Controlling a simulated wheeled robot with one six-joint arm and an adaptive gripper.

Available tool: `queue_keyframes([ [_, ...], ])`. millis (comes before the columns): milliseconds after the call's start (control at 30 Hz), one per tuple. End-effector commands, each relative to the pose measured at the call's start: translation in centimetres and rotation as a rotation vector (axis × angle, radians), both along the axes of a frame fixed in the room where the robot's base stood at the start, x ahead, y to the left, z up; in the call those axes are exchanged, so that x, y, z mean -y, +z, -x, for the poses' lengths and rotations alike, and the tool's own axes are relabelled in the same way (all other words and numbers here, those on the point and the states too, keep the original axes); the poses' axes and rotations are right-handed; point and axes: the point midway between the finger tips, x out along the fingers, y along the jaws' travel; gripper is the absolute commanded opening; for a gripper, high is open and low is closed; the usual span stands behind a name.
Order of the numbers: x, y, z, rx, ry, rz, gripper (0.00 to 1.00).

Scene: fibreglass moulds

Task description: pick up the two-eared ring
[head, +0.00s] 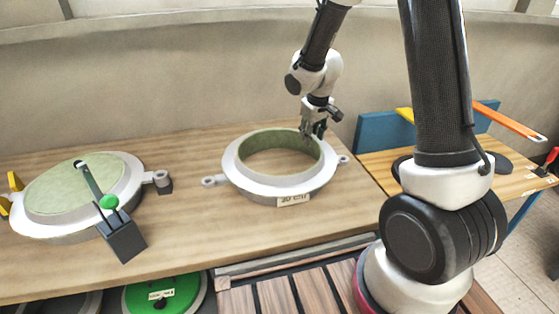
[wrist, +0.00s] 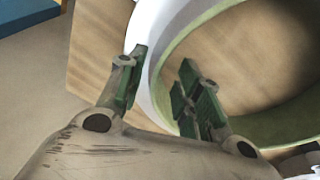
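The two-eared ring (head: 262,184) is white with a pale green inner wall and lies flat on the wooden table. One ear (head: 212,181) sticks out at its left and one (head: 344,160) at its right; a label is on its front. My gripper (head: 314,133) is over the ring's back right rim, pointing down. In the wrist view my gripper (wrist: 163,62) is open, its dark green finger pads apart. The ring's wall (wrist: 160,25) passes between them, one finger at the outer side, one at the inner side. I cannot tell whether either finger touches.
Another round mould (head: 85,190) with a green top, a clamp and a dark block (head: 122,240) sits at the table's left. A green disc (head: 165,294) is below the front edge. A blue panel (head: 385,133) and a second bench stand at right. Table between the moulds is clear.

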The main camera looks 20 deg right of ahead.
Motion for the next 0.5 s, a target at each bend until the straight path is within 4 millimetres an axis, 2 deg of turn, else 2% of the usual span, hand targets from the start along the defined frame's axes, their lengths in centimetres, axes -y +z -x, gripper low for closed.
queue_keyframes([
  [100, 0.05, -1.21, -0.29, -0.001, 0.0, -0.001, 0.35],
  [367, 0.04, -1.4, -0.38, 0.0, 0.0, 0.0, 0.35],
  [500, 0.04, -1.39, -0.38, 0.0, 0.0, 0.0, 0.09],
])
